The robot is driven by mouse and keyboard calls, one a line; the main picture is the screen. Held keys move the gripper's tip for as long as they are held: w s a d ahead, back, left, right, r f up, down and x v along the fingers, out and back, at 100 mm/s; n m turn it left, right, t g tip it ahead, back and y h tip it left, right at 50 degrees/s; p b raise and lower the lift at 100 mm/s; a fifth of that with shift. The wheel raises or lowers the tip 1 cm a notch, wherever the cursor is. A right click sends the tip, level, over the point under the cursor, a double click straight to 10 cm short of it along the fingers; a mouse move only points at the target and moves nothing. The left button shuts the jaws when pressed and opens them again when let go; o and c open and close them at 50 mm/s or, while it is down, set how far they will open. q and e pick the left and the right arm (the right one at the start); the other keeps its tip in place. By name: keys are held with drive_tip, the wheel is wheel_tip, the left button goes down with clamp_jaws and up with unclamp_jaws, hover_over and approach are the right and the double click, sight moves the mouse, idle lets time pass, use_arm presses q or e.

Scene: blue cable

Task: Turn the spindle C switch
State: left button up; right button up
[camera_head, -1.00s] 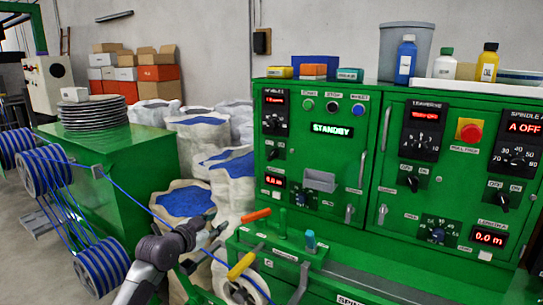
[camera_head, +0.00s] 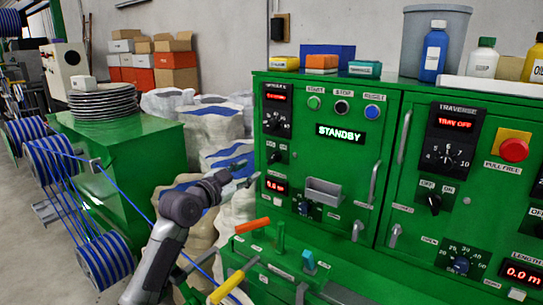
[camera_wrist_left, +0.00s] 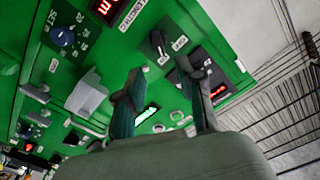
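A small black switch (camera_head: 275,156) with OFF and ON labels sits on the left part of the green cabinet front, below a black dial (camera_head: 276,122) and a red readout (camera_head: 281,92). The label above that readout is too small to read surely. The switch also shows in the left wrist view (camera_wrist_left: 158,42), just beyond the fingertips; which way its knob points is hard to tell. My left gripper (camera_head: 246,174) is left of and slightly below the switch, apart from it. In the wrist view its two fingers (camera_wrist_left: 160,72) are spread and empty. My right gripper is not in view.
A metal tray (camera_head: 323,193) sticks out from the cabinet near a STANDBY display (camera_head: 341,133). White sacks (camera_head: 212,132) and blue cable spools (camera_head: 105,264) lie to the left.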

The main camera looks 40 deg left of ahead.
sight(272, 159)
use_arm(q)
drive_tip(key=w, duration=0.2)
drive_tip(key=w+p, duration=0.1)
drive_tip(key=w, duration=0.1)
drive_tip(key=w+p, duration=0.1)
drive_tip(key=w, duration=0.1)
drive_tip(key=shift+a+r, duration=0.2)
drive_tip(key=shift+a, duration=0.1)
drive_tip(key=w, duration=0.1)
drive_tip(key=w+p, duration=0.1)
drive_tip(key=w, duration=0.2)
drive_tip(key=shift+w+a+f, duration=0.2)
drive_tip(key=shift+a, duration=0.05)
drive_tip(key=shift+w, duration=0.2)
drive_tip(key=shift+f, duration=0.1)
clamp_jaws()
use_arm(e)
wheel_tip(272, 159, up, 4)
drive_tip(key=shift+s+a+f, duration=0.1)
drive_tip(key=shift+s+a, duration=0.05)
